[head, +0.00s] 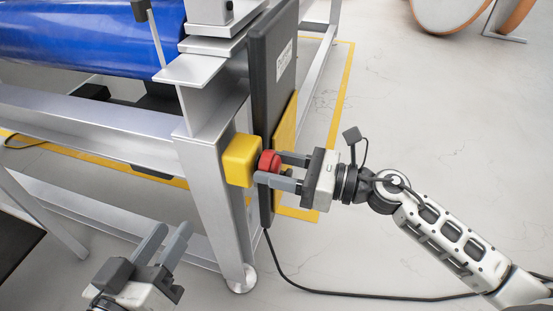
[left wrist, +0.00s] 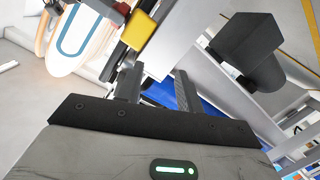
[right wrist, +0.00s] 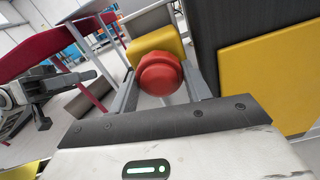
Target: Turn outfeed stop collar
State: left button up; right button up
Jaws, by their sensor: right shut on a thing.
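The stop collar is a red round knob (head: 268,162) on the side of a yellow box (head: 241,160), which is fixed to the machine's grey leg. My right gripper (head: 268,168) comes in from the right with one finger on each side of the red knob, shut on it. In the right wrist view the knob (right wrist: 160,75) sits between the fingers, with the yellow box (right wrist: 157,42) behind it. My left gripper (head: 176,236) is low at the left of the leg, fingers apart and empty. The left wrist view shows its open fingers (left wrist: 155,88) below the yellow box (left wrist: 137,38).
A dark upright panel (head: 272,75) with a yellow plate (head: 286,130) stands just behind the knob. A blue roller (head: 90,35) lies along the metal frame (head: 90,118). A black cable (head: 330,292) runs over the floor.

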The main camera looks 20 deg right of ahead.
jog(key=shift+r+m+p, duration=0.1)
jog(key=shift+m+p, duration=0.6)
jog(key=shift+m, duration=0.5)
pick_arm(q)
jog(key=shift+s+a+f+m+g+y, duration=0.2)
jog(key=shift+a+f+m+g+y, duration=0.15)
jog(key=shift+f, duration=0.3)
pick_arm(e)
jog(key=shift+m, duration=0.3)
jog(key=o, duration=1)
pick_arm(q)
jog(key=shift+r, duration=0.1)
